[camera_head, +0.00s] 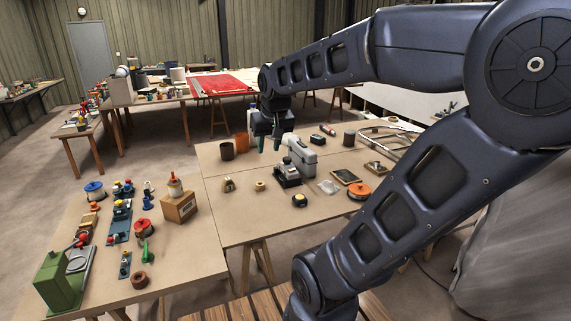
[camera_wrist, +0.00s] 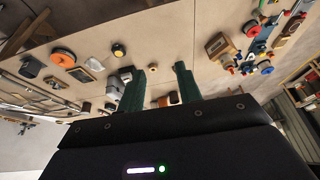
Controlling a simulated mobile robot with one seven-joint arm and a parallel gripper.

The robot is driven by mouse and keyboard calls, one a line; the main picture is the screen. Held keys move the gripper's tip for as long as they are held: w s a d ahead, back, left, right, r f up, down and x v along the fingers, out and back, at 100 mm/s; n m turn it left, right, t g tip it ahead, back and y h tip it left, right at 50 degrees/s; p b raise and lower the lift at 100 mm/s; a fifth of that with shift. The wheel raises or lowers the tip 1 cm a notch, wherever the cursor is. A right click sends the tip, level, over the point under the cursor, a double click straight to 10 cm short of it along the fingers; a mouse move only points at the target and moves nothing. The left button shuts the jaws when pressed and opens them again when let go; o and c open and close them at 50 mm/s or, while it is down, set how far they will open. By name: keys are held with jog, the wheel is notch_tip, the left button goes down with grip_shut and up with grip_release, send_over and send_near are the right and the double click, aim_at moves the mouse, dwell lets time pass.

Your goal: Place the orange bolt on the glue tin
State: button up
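My gripper (camera_head: 270,146) hangs above the far part of the middle table, beside the grey machine. Its two green fingers stand apart with nothing held, as the wrist view (camera_wrist: 160,85) also shows. I cannot surely identify the orange bolt; a small orange piece (camera_head: 95,206) on the left table may be it. I cannot surely identify the glue tin either. A small tin-like container with a red-orange top (camera_head: 175,187) stands on a wooden box on the left table. A dark brown cylinder (camera_head: 227,150) and an orange cylinder (camera_head: 242,142) stand left of my gripper.
A grey machine (camera_head: 299,158) stands right of my gripper. A brass ring (camera_head: 260,186), a black-and-yellow roll (camera_head: 300,201) and an orange reel (camera_head: 358,190) lie nearer. A green machine (camera_head: 62,272) stands at the left table's near end. The middle table's near left is clear.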

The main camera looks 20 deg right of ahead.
jog(key=s+d+f, duration=0.1)
jog(key=s+f, duration=0.2)
jog(key=s, duration=0.5)
jog(key=shift+d, duration=0.4)
